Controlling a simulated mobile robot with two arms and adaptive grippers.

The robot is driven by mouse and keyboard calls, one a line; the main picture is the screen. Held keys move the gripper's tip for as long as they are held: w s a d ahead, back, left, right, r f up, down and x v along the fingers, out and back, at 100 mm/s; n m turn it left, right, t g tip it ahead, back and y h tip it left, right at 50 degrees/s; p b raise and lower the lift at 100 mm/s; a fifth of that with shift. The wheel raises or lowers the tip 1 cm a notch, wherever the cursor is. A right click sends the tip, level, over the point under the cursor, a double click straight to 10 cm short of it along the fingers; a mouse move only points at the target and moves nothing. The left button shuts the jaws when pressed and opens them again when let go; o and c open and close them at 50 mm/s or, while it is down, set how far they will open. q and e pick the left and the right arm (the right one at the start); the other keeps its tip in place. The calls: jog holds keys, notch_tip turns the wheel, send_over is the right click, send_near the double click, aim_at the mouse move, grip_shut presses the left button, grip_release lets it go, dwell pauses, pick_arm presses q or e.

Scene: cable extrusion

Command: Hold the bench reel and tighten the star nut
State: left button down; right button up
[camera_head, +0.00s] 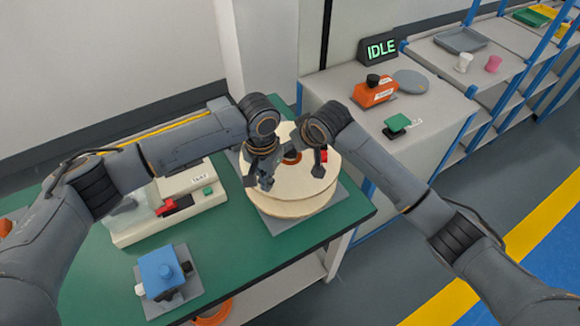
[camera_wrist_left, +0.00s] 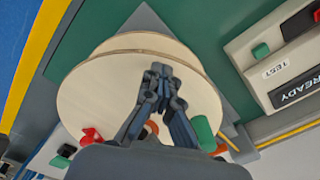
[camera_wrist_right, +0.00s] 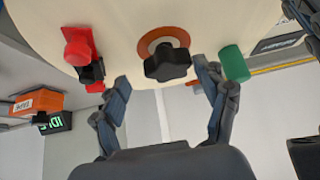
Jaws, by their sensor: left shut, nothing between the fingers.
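The bench reel (camera_head: 290,205), two pale round flanges on a grey base, stands at the right end of the green bench. The black star nut (camera_wrist_right: 167,62) sits in an orange ring at the reel's hub in the right wrist view. My left gripper (camera_head: 260,182) is shut and empty over the reel's left side; its closed tips (camera_wrist_left: 161,72) show in front of the pale flange (camera_wrist_left: 90,95). My right gripper (camera_wrist_right: 163,76) is open, its fingers just below the star nut and on either side of it. In the head view the arms mostly hide the hub.
A green knob (camera_wrist_right: 234,64) and a red part (camera_wrist_right: 78,45) stick out from the flange around the nut. A white tester (camera_head: 165,205) and a blue box device (camera_head: 162,272) stand on the bench left of the reel. A grey counter is at the right.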

pick_arm(q)
jog(key=shift+s+a+f, duration=0.1)
jog(key=shift+s+f, duration=0.05)
jog(key=shift+f, duration=0.25)
pick_arm(e)
jog(key=n+g+y, duration=0.1)
jog(key=n, duration=0.1)
jog(key=n+g+y, duration=0.1)
jog(key=n, duration=0.2)
jog(key=shift+w+n, duration=0.1)
jog(key=shift+n, duration=0.2)
jog(key=n+g+y, duration=0.1)
jog(key=n+g, duration=0.2)
jog(key=n, duration=0.2)
